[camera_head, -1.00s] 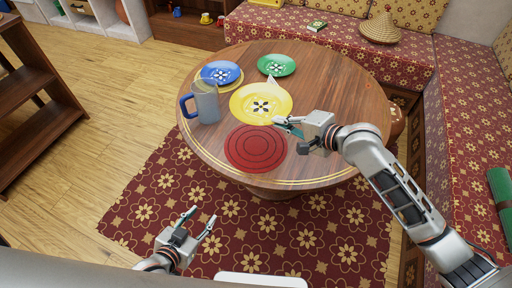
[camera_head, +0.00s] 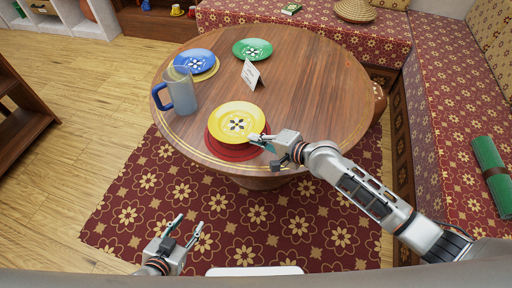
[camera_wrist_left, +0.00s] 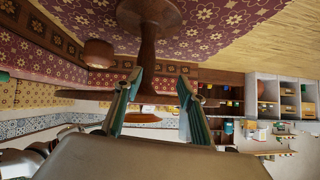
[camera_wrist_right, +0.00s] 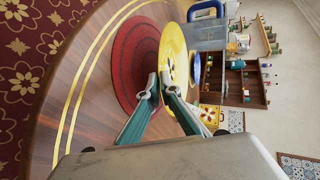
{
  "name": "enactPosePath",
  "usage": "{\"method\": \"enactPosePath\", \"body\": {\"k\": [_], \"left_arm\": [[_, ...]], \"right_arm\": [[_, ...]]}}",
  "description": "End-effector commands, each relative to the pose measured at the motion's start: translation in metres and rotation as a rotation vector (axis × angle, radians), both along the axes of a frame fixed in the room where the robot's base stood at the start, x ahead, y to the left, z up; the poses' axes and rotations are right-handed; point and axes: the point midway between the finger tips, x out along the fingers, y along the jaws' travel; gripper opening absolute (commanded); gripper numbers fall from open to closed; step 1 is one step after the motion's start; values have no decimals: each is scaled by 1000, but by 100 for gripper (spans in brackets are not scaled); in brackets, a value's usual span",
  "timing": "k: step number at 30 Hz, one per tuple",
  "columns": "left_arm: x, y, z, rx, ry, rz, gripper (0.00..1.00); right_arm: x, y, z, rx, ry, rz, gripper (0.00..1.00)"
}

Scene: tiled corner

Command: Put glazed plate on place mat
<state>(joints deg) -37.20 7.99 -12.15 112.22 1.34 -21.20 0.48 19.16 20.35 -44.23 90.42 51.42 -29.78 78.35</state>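The yellow plate (camera_head: 237,117) with a dark flower pattern is over the round red place mat (camera_head: 226,153), covering most of it in the head view. My right gripper (camera_head: 262,140) is shut on the plate's near right rim. In the right wrist view the plate (camera_wrist_right: 175,53) sits between the fingertips (camera_wrist_right: 161,84), apart from the ringed mat (camera_wrist_right: 128,70) and a little above it. My left gripper (camera_head: 184,228) is open and empty, in front of the table and away from the plate; its spread fingers also show in the left wrist view (camera_wrist_left: 155,98).
A blue-handled mug (camera_head: 181,92) stands left of the plate. Behind are a blue plate (camera_head: 190,63) on a yellow disc, a green plate (camera_head: 252,49) and a small white card (camera_head: 251,75). The table's right side (camera_head: 320,85) is clear.

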Motion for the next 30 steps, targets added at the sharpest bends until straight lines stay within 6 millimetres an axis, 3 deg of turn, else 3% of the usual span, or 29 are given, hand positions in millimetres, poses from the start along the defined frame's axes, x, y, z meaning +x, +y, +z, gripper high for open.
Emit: {"method": "enactPosePath", "body": {"k": [9,19,21,30], "left_arm": [[1,2,-11,11,-3,-3,40],[5,3,-7,14,-13,-2,40],[5,3,-7,14,-14,-3,40],[6,3,-6,13,-15,-1,40]], "right_arm": [[0,0,-40,1,1,0,0],[1,0,-41,1,-2,0,0],[0,-1,-42,-2,0,0,11],[0,0,-41,-1,-1,0,11]]}}
